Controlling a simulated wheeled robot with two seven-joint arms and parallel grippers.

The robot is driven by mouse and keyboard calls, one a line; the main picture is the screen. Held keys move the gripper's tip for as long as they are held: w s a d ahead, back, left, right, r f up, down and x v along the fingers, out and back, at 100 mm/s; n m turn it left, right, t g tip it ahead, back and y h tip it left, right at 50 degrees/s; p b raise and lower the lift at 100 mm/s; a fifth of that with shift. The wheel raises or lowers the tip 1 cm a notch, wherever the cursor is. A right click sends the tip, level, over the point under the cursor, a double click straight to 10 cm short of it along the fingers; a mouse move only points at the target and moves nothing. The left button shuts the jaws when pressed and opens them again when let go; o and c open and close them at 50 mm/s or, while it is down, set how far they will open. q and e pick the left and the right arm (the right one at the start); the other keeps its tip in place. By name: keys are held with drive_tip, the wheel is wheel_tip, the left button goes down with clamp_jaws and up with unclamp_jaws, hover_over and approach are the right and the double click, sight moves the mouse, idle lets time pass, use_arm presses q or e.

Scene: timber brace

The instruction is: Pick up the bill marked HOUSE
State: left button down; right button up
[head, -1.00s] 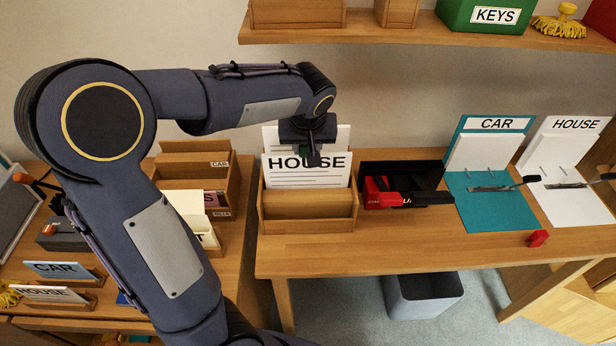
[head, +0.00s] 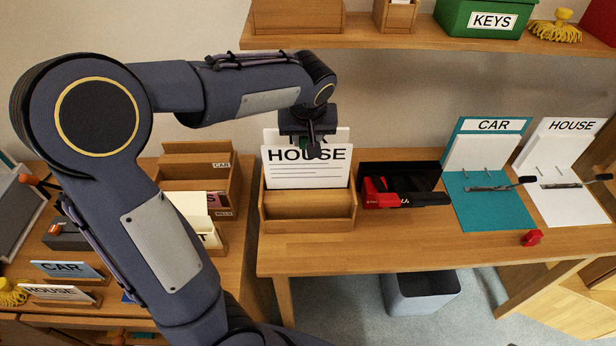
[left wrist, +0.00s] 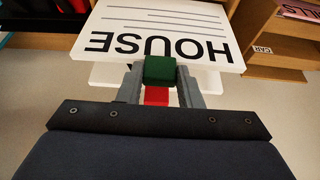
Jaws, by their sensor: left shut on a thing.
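The bill marked HOUSE (head: 305,172) is a white sheet with black lettering. It stands upright in a wooden holder (head: 308,211) on the desk, with its lower edge at the holder's front compartment. My left gripper (head: 314,150) comes from above and is shut on the bill's top edge. In the left wrist view the bill (left wrist: 165,30) appears upside down ahead of the gripper (left wrist: 160,75), with green and red parts between its fingers. Another white sheet (head: 342,136) stands behind, its lettering mostly covered. My right gripper is not in view.
A black tray with red items (head: 400,187) stands right of the holder. Farther right lie the CAR (head: 490,205) and HOUSE (head: 575,200) clip folders. A shelf (head: 420,38) hangs above. A bin (head: 420,292) stands below the desk. The desk front is mostly clear.

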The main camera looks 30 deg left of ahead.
use_arm(q)
wheel_tip(320, 180, up, 6)
drive_tip(key=p, duration=0.4)
drive_tip(key=shift+r, duration=0.15)
idle(0.3)
idle(0.4)
